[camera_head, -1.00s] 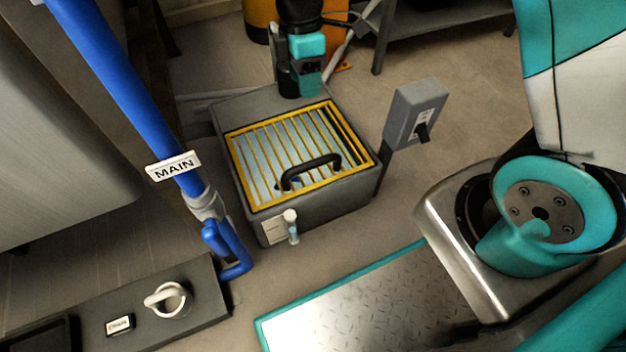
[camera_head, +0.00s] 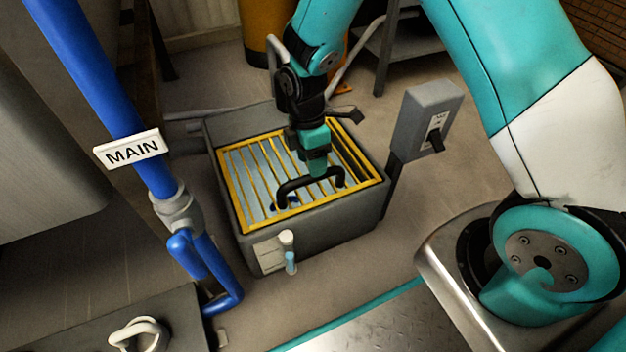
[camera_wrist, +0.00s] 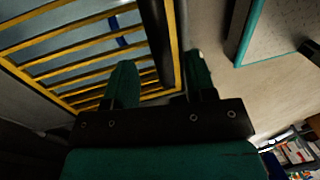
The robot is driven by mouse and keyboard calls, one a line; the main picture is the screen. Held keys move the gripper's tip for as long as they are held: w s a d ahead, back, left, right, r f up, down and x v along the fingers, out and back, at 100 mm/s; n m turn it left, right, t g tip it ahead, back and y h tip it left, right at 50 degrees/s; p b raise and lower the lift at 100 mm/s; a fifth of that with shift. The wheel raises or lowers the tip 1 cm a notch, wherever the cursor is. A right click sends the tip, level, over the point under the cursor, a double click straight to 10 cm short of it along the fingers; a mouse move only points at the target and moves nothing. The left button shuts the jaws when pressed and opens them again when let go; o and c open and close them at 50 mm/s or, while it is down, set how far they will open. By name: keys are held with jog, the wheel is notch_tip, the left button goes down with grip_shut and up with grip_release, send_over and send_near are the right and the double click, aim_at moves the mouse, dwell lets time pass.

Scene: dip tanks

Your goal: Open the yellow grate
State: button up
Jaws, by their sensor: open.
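The yellow grate (camera_head: 248,183) lies flat over the top of a grey tank (camera_head: 330,228) in the head view. Its bars also show in the wrist view (camera_wrist: 70,48). A black arched handle (camera_head: 283,190) stands on the grate's near side. My gripper (camera_head: 317,172) points down over the grate at the handle. In the wrist view my gripper (camera_wrist: 160,72) is open, with its teal fingers apart and the dark handle bar (camera_wrist: 157,40) running between them. I cannot tell whether a finger touches the handle.
A grey switch box (camera_head: 428,118) on a post stands right of the tank. A small white-and-blue valve (camera_head: 288,252) is on the tank's front. A blue pipe (camera_head: 95,75) with a MAIN sign (camera_head: 133,149) runs at the left. A white knob (camera_head: 138,335) sits lower left.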

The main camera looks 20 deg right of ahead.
jog(key=shift+s+f+b, duration=0.2)
jog(key=shift+f+b, duration=0.15)
jog(key=shift+f, duration=0.55)
jog(key=shift+s+f+b, duration=0.15)
jog(key=shift+f+b, duration=0.15)
jog(key=shift+f, duration=0.6)
